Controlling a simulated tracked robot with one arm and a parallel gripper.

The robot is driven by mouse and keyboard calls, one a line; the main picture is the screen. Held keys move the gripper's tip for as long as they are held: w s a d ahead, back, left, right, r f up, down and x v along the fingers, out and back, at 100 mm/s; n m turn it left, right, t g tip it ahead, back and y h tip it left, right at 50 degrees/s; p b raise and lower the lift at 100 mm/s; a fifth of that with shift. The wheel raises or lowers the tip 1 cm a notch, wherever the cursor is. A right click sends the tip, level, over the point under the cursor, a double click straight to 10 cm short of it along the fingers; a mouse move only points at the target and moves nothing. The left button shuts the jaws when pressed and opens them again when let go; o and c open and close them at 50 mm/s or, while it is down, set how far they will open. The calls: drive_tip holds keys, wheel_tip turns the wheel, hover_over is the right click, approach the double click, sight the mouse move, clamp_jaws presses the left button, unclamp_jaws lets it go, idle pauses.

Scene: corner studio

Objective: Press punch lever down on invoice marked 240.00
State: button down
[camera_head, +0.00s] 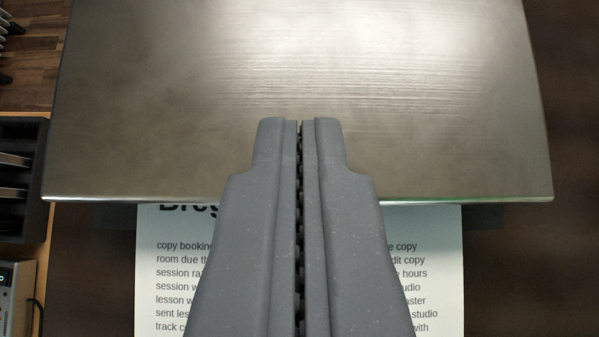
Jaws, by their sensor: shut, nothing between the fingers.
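A broad brushed-metal plate (420,110), which looks like the punch lever, fills the upper middle of the view. A white printed sheet (440,270) lies below it, its top edge hidden under the plate. The large heading is mostly covered, and lines of small text show on both sides of my gripper. No 240.00 can be read on the visible part. My gripper (300,125) is shut and empty, its fingertips over the near part of the plate. I cannot tell whether they touch it.
A dark rack (30,180) with slots stands at the left edge. A grey device (15,295) with a small display and a cable sits below it. Wooden surface (40,75) shows at the upper left. The dark surface (535,270) right of the sheet is clear.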

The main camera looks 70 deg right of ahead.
drive_tip(key=shift+s+f, duration=0.15)
drive_tip(key=shift+f, duration=0.1)
drive_tip(key=s+a+r, duration=0.2)
drive_tip(key=a+r, duration=0.4)
drive_tip(key=r, duration=0.5)
drive_tip(key=shift+a+r, duration=0.2)
drive_tip(key=shift+a, duration=0.2)
drive_tip(key=shift+w, duration=0.1)
idle(0.4)
drive_tip(key=w+a+r+n+t+y+b, duration=0.15)
drive_tip(key=a+r+n+t, duration=0.35)
drive_tip(key=a+r, duration=0.7)
drive_tip(key=w+a+r+n+t+y+b, duration=0.1)
drive_tip(key=w+a+r+n+t+y, duration=0.3)
drive_tip(key=a+r, duration=0.75)
drive_tip(key=s+a+r+n+t+y, duration=0.3)
drive_tip(key=s+a+r+n, duration=0.2)
drive_tip(key=a, duration=0.5)
drive_tip(key=shift+s+a+r+b, duration=0.15)
drive_tip(key=shift+s+r+b, duration=0.3)
drive_tip(key=shift+s+r, duration=0.3)
